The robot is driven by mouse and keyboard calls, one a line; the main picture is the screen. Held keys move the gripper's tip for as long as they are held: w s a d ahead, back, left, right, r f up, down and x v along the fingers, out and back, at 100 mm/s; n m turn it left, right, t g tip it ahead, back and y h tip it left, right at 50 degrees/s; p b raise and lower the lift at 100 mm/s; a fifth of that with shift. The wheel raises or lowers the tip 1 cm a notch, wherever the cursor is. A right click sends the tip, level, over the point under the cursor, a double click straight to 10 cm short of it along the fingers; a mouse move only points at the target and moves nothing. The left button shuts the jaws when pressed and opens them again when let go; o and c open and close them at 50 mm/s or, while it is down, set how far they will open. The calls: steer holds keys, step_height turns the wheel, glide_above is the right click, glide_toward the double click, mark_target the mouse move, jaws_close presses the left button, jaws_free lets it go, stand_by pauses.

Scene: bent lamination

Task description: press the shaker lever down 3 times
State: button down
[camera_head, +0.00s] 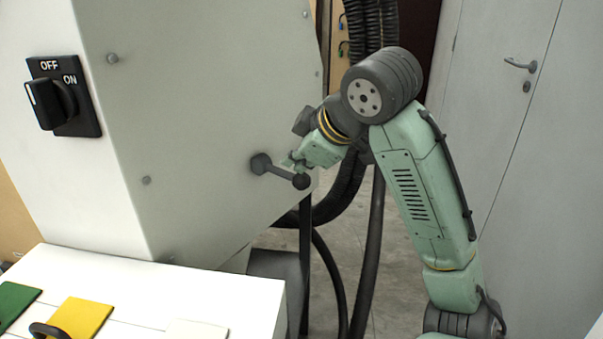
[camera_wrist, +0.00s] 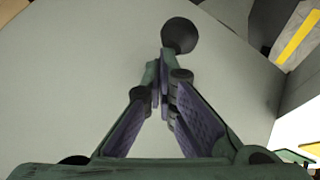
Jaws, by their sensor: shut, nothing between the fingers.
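The shaker lever (camera_head: 280,172) is a dark bar on the side of the grey machine housing. In the wrist view the dark ball knob (camera_wrist: 180,35) shows just beyond the closed fingertips of my gripper (camera_wrist: 161,75). The rest of the bar is hidden there.
A black OFF/ON switch (camera_head: 64,97) is on the machine's left face. A white table (camera_head: 150,285) with a yellow pad (camera_head: 85,317) and a green pad (camera_head: 14,302) stands at front left. Black hoses (camera_head: 372,250) hang behind the lever. A grey door (camera_head: 500,120) is at right.

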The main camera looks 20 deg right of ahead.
mark_target(298, 175)
steer(key=shift+f+b, duration=1.05)
steer(key=shift+f, duration=0.65)
stand_by(1.1)
steer(key=shift+r, duration=0.15)
stand_by(0.5)
steer(key=shift+r+p, duration=2.2)
steer(key=shift+r, duration=0.1)
step_height(298, 175, up, 5)
steer(key=p, duration=0.4)
stand_by(0.8)
